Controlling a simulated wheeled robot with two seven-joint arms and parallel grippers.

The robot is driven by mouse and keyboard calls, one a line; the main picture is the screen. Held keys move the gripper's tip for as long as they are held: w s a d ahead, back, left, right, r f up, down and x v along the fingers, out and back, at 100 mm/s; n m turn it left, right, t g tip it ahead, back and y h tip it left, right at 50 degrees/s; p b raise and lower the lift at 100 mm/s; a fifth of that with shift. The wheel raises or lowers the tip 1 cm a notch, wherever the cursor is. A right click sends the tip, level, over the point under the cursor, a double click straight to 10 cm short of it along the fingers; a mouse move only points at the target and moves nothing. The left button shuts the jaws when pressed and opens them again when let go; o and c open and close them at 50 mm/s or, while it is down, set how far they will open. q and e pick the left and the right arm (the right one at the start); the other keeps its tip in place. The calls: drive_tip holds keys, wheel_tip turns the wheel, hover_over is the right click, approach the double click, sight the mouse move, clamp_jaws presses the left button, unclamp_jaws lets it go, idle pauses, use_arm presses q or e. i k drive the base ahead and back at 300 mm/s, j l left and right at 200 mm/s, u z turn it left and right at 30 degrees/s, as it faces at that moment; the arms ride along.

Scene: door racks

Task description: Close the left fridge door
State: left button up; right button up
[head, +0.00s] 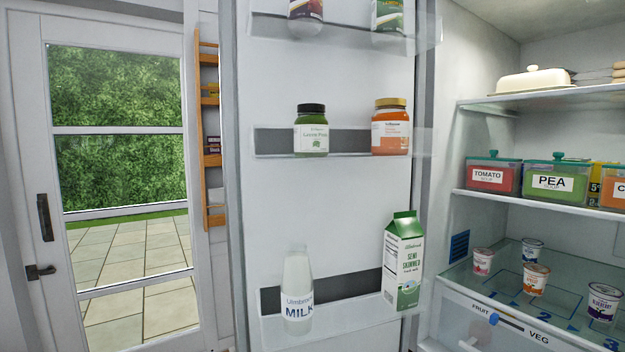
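The left fridge door (350,216) stands open and fills the middle of the head view, its inner side facing me. Its racks hold a green-lidded-content jar (312,138), an orange jar (390,132), a milk bottle (297,290) and a semi-skimmed milk carton (402,262). Two more containers on the top rack are cut off by the frame. The fridge interior (470,130) is open to view on the right of the door. Neither of my grippers is in view.
Fridge shelves at right hold a butter dish (533,80), tomato (493,174) and pea (555,181) soup tubs, and several yogurt pots (535,279). A glazed house door (33,200) and a wooden wall rack (210,130) stand left of the fridge door.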

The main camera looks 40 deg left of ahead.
sight(340, 204)
drive_tip(key=i+j+z, duration=0.25)
drive_tip(key=j, duration=1)
drive_tip(key=j+z, duration=0.25)
drive_tip(key=j, duration=1)
drive_tip(key=k+j+z, duration=0.15)
drive_tip(key=j+z, duration=0.15)
drive_tip(key=j, duration=0.95)
drive_tip(key=j+z, duration=0.1)
drive_tip(key=z, duration=0.25)
drive_tip(key=j+z, duration=0.1)
drive_tip(key=z, duration=0.25)
